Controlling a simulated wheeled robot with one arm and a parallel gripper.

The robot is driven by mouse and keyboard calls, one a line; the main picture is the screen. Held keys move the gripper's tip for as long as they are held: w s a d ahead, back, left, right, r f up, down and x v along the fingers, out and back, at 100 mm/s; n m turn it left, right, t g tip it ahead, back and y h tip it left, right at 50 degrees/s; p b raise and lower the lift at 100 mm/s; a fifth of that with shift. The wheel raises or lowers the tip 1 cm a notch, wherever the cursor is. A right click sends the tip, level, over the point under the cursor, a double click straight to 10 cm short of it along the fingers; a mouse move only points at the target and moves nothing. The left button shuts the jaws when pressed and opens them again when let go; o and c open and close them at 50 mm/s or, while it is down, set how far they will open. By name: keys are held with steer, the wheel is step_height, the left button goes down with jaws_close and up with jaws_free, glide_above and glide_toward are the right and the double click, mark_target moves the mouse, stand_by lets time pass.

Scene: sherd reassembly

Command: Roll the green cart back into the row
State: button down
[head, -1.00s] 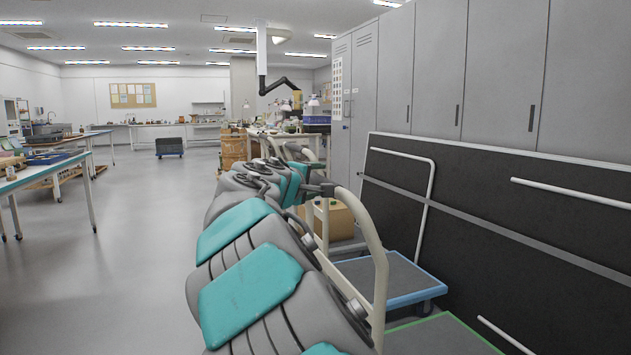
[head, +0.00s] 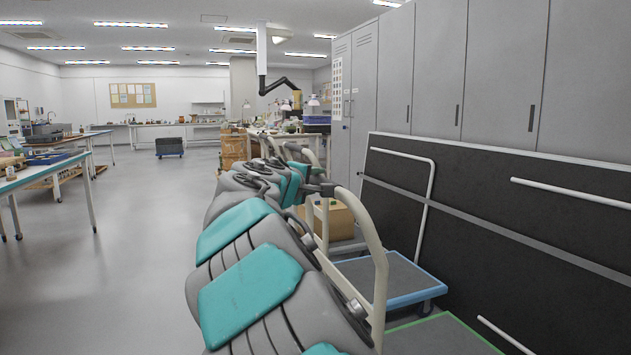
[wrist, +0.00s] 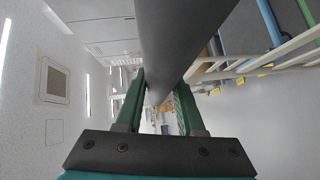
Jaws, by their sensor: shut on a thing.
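The green cart (head: 440,337) is at the bottom of the head view, its grey deck edged in green. Its cream handle (head: 378,265) arches up on the deck's left side to a dark grip. In the wrist view my gripper (wrist: 160,84) has its green fingers on either side of a dark bar (wrist: 178,35), which looks like that grip. My gripper is shut on it. In the head view my grey and teal arm hides most of the gripper and the cart's near left part. A blue-edged cart (head: 400,278) stands just beyond the green one.
A dark panel with white rails (head: 500,215) and grey lockers (head: 430,75) line the right side. A cardboard box (head: 335,222) lies beyond the blue cart. Open floor (head: 140,240) spreads to the left, with a worktable (head: 45,170) at its far side.

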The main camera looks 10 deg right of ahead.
stand_by(0.8)
steer(key=w+d+p, duration=0.1)
steer(key=w+d, duration=0.2)
steer(key=d, duration=1.1)
steer(key=shift+d, duration=0.3)
steer(key=shift+w, duration=0.1)
steer(key=c, duration=0.6)
jaws_free()
steer(key=shift+d, duration=0.2)
steer(key=shift+o, duration=0.4)
steer(key=shift+a, duration=0.1)
steer(key=v, duration=0.7)
steer(key=shift+s+a, duration=0.2)
steer(key=shift+s, duration=0.1)
